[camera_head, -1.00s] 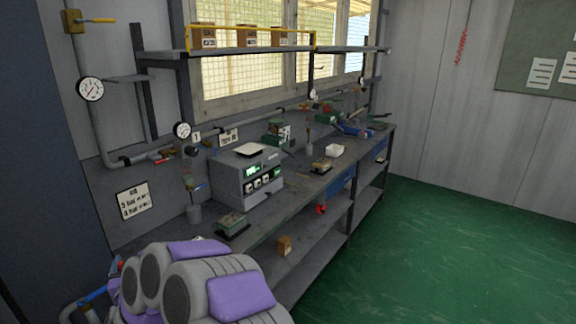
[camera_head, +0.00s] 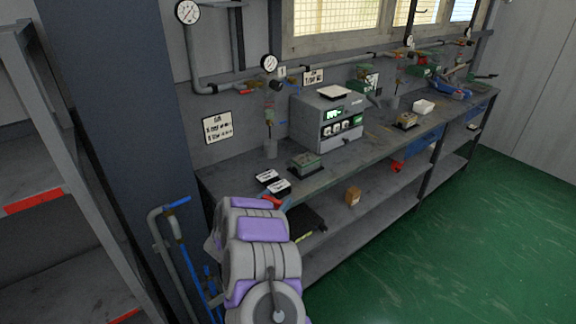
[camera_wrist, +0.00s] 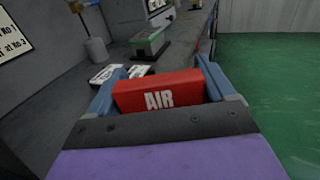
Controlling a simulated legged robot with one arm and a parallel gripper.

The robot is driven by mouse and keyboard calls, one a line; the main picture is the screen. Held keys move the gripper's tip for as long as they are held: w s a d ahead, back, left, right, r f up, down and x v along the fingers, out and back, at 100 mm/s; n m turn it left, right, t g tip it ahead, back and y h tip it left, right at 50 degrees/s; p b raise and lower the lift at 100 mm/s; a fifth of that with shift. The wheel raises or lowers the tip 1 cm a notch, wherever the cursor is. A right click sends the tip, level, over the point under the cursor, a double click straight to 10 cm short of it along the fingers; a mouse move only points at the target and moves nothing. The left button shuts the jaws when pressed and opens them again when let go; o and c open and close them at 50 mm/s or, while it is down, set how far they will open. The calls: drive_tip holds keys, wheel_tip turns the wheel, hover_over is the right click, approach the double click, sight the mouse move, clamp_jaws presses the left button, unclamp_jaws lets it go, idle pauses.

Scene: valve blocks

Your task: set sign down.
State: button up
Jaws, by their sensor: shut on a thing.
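A red block sign marked "AIR" (camera_wrist: 158,98) is held between the two blue fingers of my gripper (camera_wrist: 160,72) in the wrist view. The lettering faces the wrist camera and the sign looks roughly level. In the head view only a small red bit of the sign (camera_head: 272,201) shows past my arm, at the near end of the workbench (camera_head: 345,170). My gripper is mostly hidden there. I cannot tell whether the sign touches the bench top.
Two small white-labelled plates (camera_head: 267,177) lie just beyond the sign, with a green-topped block (camera_head: 305,163) behind them. A grey instrument box (camera_head: 328,118) stands farther along. A blue-handled trolley frame (camera_head: 170,235) and grey shelving (camera_head: 70,160) are on the left.

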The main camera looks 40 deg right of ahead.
drive_tip(key=w, duration=0.3)
drive_tip(key=w+a, duration=0.1)
drive_tip(key=w, duration=0.2)
drive_tip(key=w+a+b, duration=0.1)
drive_tip(key=w, duration=0.2)
drive_tip(key=shift+w+a+f, duration=0.15)
drive_tip(key=shift+w+f, duration=0.05)
drive_tip(key=shift+f, duration=0.2)
drive_tip(key=w, duration=0.5)
drive_tip(key=shift+d+f, duration=0.3)
drive_tip(key=shift+f, duration=0.1)
drive_tip(key=shift+w+a+r+b, duration=0.15)
drive_tip(key=shift+w+a+b, duration=0.15)
drive_tip(key=shift+w+a, duration=0.45)
drive_tip(key=f, duration=0.2)
drive_tip(key=f+b, duration=0.1)
drive_tip(key=f, duration=0.1)
drive_tip(key=shift+s+d, duration=0.2)
drive_tip(key=shift+d, duration=0.2)
drive_tip(key=shift+r, duration=0.1)
drive_tip(key=o, duration=0.9)
drive_tip(key=shift+a, duration=0.25)
